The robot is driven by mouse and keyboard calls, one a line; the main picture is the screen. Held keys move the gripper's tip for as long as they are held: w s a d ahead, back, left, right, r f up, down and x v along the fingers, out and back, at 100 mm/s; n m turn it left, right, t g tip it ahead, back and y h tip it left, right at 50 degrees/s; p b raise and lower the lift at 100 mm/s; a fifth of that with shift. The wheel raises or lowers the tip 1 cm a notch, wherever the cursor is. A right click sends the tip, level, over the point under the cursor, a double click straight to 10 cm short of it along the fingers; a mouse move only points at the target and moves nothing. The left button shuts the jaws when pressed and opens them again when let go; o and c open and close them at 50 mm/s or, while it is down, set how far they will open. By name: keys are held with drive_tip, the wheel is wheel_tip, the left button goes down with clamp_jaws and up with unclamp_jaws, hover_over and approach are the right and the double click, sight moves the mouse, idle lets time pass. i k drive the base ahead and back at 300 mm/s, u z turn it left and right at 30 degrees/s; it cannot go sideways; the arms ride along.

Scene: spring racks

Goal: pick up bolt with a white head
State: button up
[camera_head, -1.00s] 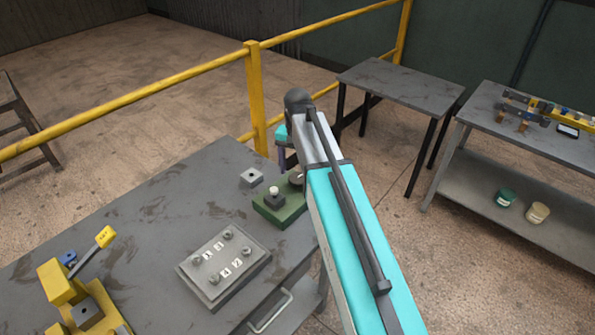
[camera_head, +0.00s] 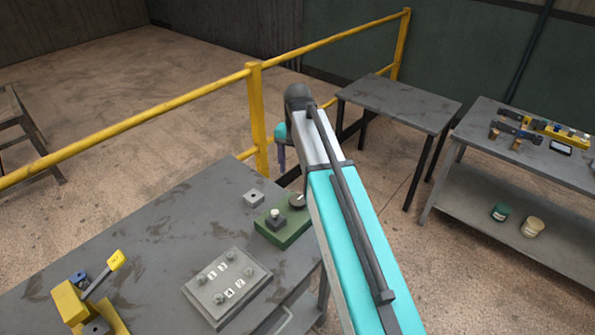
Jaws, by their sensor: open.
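A small piece with a pale, whitish top (camera_head: 274,212) stands upright on a dark block on the green base (camera_head: 290,236), near the right edge of the grey table. It looks like the white-headed bolt, but it is too small to be sure. My arm rises from the bottom right and bends over just beyond this table edge.
A grey plate (camera_head: 228,287) with several bolts and number labels lies in front of the green base. A small grey block (camera_head: 254,198) is behind it. A yellow lever fixture (camera_head: 88,303) stands at left. A yellow railing (camera_head: 257,120) runs behind the table.

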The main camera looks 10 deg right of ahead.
sight(274, 213)
drive_tip(key=k, duration=1)
